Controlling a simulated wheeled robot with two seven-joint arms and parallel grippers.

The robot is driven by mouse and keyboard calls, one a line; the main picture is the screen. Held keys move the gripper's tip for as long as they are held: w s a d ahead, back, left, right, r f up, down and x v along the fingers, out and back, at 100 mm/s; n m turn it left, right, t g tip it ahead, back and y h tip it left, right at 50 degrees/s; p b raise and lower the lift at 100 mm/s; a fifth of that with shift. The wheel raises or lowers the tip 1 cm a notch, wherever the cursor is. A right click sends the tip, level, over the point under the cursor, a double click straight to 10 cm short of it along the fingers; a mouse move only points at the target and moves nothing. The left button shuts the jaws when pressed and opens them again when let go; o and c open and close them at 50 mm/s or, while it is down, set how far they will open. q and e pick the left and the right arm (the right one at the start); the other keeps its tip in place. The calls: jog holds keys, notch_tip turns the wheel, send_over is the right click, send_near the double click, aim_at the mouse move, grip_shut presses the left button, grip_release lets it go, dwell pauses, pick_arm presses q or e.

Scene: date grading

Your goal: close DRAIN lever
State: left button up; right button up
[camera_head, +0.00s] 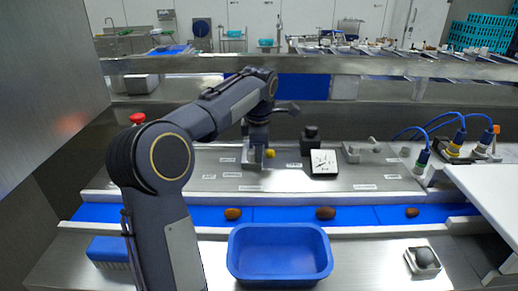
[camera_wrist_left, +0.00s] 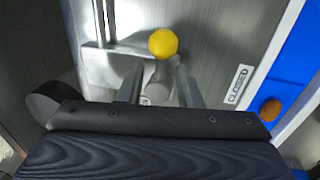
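The lever has a round yellow knob (camera_head: 270,153) and stands on the steel panel; the knob also shows in the left wrist view (camera_wrist_left: 163,43). Its grey stem (camera_wrist_left: 160,74) runs down from the knob between my fingers. My left gripper (camera_head: 257,160) is down at the lever. In the left wrist view the two fingers of my left gripper (camera_wrist_left: 158,82) are apart, one on each side of the stem, with gaps visible. A CLOSED label (camera_wrist_left: 238,84) lies to the right of the lever. I cannot read a DRAIN label. My right gripper is not in view.
A white dial gauge (camera_head: 324,162) and a black knob (camera_head: 311,134) stand right of the lever. A blue belt (camera_head: 280,215) with several dates runs in front, then an empty blue tray (camera_head: 280,229). Blue cables and connectors (camera_head: 458,143) are at the right.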

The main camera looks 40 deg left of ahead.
pick_arm(q)
grip_shut()
jog(key=m, duration=0.3)
jog(key=shift+s+d+m+h, duration=0.1)
jog(key=shift+s+m+h, duration=0.2)
jog(key=shift+s, duration=0.05)
jog(key=m, duration=0.3)
jog(key=shift+s+m+t+h, duration=0.3)
jog(key=m, duration=0.2)
jog(key=s+m+h, duration=0.1)
jog(key=m, duration=0.2)
jog(key=shift+a, duration=0.2)
jog(key=m, duration=0.5)
jog(key=shift+s+a+m+g+h, duration=0.25)
jog(key=shift+a+m+g+h, duration=0.05)
jog(key=shift+a+g+h, duration=0.1)
jog(key=shift+r, duration=0.1)
